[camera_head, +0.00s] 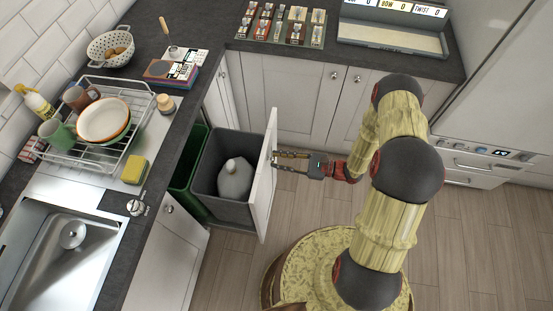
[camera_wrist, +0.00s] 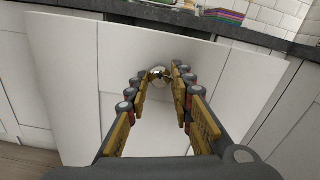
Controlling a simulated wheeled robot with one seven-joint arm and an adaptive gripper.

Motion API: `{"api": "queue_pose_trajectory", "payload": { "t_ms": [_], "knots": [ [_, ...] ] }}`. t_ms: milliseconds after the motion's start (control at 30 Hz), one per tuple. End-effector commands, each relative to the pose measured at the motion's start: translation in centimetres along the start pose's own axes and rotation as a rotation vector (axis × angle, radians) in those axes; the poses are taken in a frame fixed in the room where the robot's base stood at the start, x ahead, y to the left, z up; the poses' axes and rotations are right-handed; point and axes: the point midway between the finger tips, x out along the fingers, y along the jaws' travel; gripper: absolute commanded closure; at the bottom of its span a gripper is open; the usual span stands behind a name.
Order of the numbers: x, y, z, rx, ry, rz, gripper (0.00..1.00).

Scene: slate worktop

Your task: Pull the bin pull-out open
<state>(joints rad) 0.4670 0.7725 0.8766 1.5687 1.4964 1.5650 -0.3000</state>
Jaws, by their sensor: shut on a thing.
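The bin pull-out (camera_head: 269,178) stands out from the cabinet run under the left worktop, its white front panel well clear of the cabinet. Behind the panel are a grey bin (camera_head: 228,212) with a tied grey bag (camera_head: 236,180) in it and a green bin (camera_head: 187,173). My gripper (camera_head: 277,162) is at the outer face of the panel. In the wrist view, my gripper's fingers (camera_wrist: 160,82) are on either side of the round metal knob (camera_wrist: 158,75) on the white panel (camera_wrist: 70,60), shut on it.
A white cabinet door (camera_head: 168,262) is left of the pull-out, below the sink (camera_head: 62,250). Closed cabinets (camera_head: 290,95) line the back. A dish rack (camera_head: 105,130) stands on the worktop. Wooden floor (camera_head: 450,240) lies clear to the right.

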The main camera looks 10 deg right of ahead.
Motion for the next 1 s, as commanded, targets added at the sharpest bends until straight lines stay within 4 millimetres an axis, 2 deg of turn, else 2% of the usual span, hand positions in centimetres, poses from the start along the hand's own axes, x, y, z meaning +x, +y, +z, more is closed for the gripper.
{"api": "queue_pose_trajectory", "payload": {
  "t_ms": [267, 300, 600, 1000],
  "knots": [
    [-0.01, 0.01, -0.01, 0.001, 0.0, 0.0, 1.0],
    [0.0, 0.01, -0.01, 0.001, 0.0, 0.0, 0.75],
    [0.01, 0.0, -0.01, 0.0, 0.0, 0.0, 0.58],
    [-0.61, -0.08, -0.02, 0.0, 0.0, -0.002, 0.58]
  ]
}}
